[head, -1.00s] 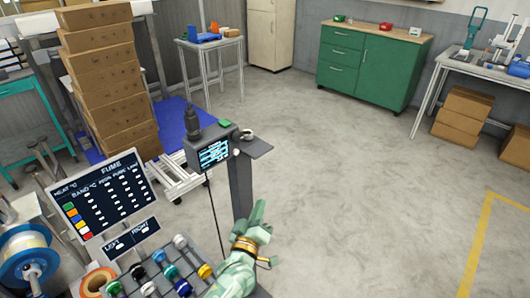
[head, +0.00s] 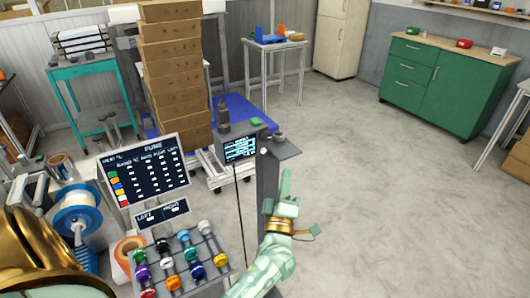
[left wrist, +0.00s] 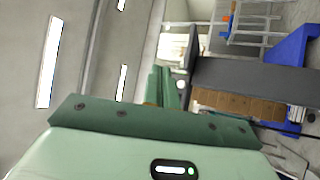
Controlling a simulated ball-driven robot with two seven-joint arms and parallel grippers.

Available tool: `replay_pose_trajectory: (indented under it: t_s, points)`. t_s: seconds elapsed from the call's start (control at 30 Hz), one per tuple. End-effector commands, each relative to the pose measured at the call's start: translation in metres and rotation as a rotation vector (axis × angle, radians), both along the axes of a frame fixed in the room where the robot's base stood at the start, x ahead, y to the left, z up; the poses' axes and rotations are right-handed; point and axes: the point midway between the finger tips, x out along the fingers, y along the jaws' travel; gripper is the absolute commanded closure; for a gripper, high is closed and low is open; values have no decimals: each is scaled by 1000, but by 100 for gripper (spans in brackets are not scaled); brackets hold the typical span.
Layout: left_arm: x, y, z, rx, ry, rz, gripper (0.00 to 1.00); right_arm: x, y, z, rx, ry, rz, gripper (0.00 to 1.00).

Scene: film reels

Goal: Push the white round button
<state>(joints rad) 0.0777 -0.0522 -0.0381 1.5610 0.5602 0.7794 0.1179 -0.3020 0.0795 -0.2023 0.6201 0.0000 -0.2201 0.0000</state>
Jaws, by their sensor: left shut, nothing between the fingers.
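A small white round button (head: 264,151) sits at the right edge of a dark box with a lit screen (head: 241,149). The box is mounted on a grey post (head: 267,185) with a small shelf (head: 284,148). My left gripper (head: 286,182), pale green with a gold band behind it, is shut and empty. In the head view it appears below and right of the button, apart from it. Its green fingers (left wrist: 165,90) show in the left wrist view, with a small pale round spot beside them that I cannot surely identify. My right gripper is not in view.
A tall stack of brown boxes (head: 178,80) is behind the screen box. A dark object and a green block sit on the box top.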

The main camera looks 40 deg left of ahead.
Motion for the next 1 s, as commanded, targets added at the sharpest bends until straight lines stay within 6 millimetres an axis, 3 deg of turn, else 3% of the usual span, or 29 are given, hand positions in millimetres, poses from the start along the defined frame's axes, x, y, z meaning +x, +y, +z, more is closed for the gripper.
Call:
replay_pose_trajectory:
  t_s: [0.5, 1.0]
  points:
    - [26, 61, 0, 3, 1, 0, 100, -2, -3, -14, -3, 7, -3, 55]
    - [31, 74, 0, 0, 0, -1, 100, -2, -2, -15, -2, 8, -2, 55]
